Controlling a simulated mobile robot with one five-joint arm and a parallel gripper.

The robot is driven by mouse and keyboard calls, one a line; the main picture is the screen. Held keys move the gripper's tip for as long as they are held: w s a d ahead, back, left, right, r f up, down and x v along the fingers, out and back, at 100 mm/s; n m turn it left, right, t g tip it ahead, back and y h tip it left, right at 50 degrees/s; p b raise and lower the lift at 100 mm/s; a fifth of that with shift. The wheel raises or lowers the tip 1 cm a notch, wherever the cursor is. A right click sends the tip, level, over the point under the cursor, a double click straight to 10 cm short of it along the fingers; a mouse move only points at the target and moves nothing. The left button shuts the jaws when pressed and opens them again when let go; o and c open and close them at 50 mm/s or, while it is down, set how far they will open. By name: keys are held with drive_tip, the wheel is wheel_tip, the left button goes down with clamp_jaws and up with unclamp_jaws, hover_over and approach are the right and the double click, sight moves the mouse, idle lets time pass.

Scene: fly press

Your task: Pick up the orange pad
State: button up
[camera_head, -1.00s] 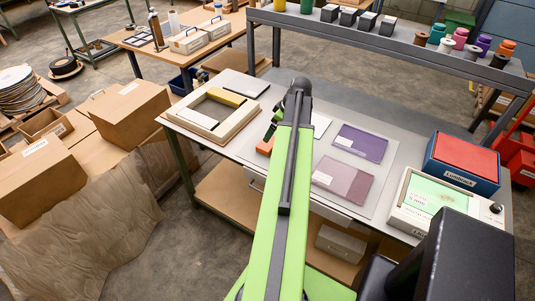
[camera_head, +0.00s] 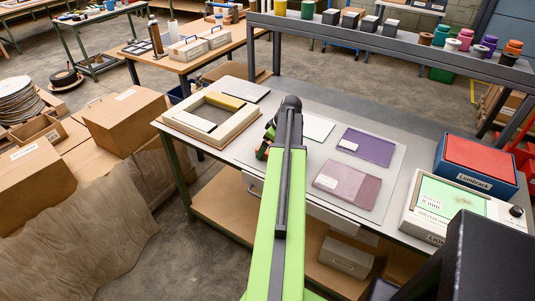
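The orange pad (camera_head: 262,153) shows as a small orange patch on the grey table, at the left side of my arm's far end. My gripper (camera_head: 267,141) is partly hidden behind my own arm, right by the orange pad. I cannot tell whether its fingers touch the pad, or whether they are open or shut.
A cream frame (camera_head: 212,113) sits left of my gripper. A purple pad (camera_head: 367,146) and a mauve pad (camera_head: 347,184) lie on the grey mat (camera_head: 385,191) to the right. A blue box (camera_head: 474,168) and a light box (camera_head: 455,208) stand farther right. A raised shelf (camera_head: 400,44) runs behind.

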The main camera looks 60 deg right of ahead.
drive_tip(key=c, duration=1.2)
drive_tip(key=shift+o, duration=0.2)
drive_tip(key=shift+r, duration=0.1)
drive_tip(key=shift+r+p, duration=0.5)
drive_tip(key=shift+p, duration=0.05)
wheel_tip(320, 180, up, 4)
drive_tip(key=p, duration=0.4)
drive_tip(key=s+r+p, duration=0.6)
drive_tip(key=s, duration=0.5)
drive_tip(key=shift+s+d, duration=0.35)
drive_tip(key=shift+d, duration=0.05)
